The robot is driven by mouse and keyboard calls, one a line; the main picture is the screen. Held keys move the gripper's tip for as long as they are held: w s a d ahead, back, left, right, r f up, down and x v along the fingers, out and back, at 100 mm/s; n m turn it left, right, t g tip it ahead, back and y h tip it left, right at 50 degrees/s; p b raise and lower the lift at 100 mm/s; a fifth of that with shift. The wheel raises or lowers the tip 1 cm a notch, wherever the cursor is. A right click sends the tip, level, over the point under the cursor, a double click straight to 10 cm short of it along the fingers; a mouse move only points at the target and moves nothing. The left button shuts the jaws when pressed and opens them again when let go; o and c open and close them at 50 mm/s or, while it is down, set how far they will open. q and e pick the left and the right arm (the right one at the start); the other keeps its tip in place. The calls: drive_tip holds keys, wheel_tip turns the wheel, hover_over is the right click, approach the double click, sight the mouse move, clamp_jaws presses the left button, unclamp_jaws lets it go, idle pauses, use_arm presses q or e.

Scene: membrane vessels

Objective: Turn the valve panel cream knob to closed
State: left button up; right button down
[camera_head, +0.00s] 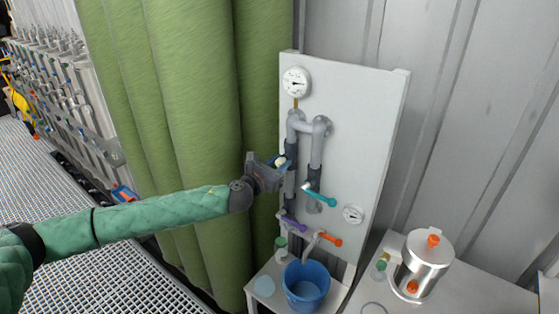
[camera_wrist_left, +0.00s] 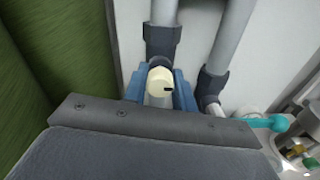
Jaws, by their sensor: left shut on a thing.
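The white valve panel (camera_head: 345,110) stands against the wall with grey pipes. The cream knob (camera_wrist_left: 159,80) sits on a grey pipe, between the blue fingers of my left gripper (camera_wrist_left: 160,92) in the left wrist view. A small dark mark shows on the knob's face. In the head view the cream knob (camera_head: 281,162) is a small pale patch at the tip of my left gripper (camera_head: 279,164). That gripper is shut on the knob. The fingers hide the knob's sides. My right gripper is not in view.
A teal lever (camera_head: 319,196), a purple lever (camera_head: 294,224) and an orange lever (camera_head: 329,239) are on the panel below. A blue bucket (camera_head: 306,285) stands under it. A steel canister (camera_head: 424,263) stands at right. Green curtains (camera_head: 190,110) hang close at left.

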use_arm(q)
drive_tip(key=shift+f+m, duration=0.25)
drive_tip(key=shift+m, duration=0.05)
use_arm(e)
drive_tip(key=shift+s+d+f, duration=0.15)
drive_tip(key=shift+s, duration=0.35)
use_arm(q)
drive_tip(key=o, duration=0.9)
drive_tip(key=shift+o, duration=0.5)
drive_tip(key=shift+r, duration=0.1)
